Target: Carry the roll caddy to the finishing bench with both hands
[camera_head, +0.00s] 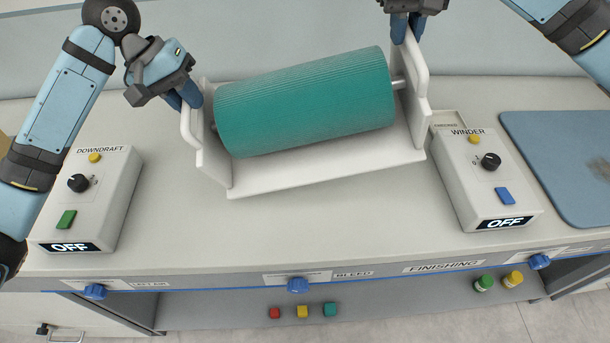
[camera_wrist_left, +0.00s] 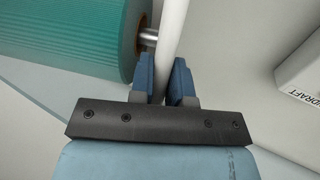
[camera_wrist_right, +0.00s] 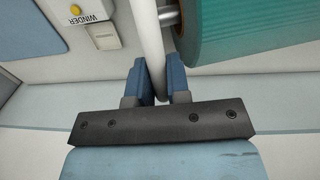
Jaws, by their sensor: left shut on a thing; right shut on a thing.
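The roll caddy (camera_head: 325,172) is a white cradle with a handle at each end, holding a ribbed teal roll (camera_head: 305,100) on a metal axle. It is over the finishing bench (camera_head: 300,225), slightly skewed, its right end further back; I cannot tell whether its base touches the top. My left gripper (camera_head: 183,98) is shut on the caddy's left handle, which also shows in the left wrist view (camera_wrist_left: 172,40). My right gripper (camera_head: 407,28) is shut on the right handle, also visible in the right wrist view (camera_wrist_right: 148,50).
The downdraft box (camera_head: 105,190) stands to the left and the winder box (camera_head: 485,180) close to the caddy's right end; both read OFF. A blue mat (camera_head: 560,150) lies at far right. Blue knobs (camera_head: 298,285) line the front edge. Bench top before the caddy is clear.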

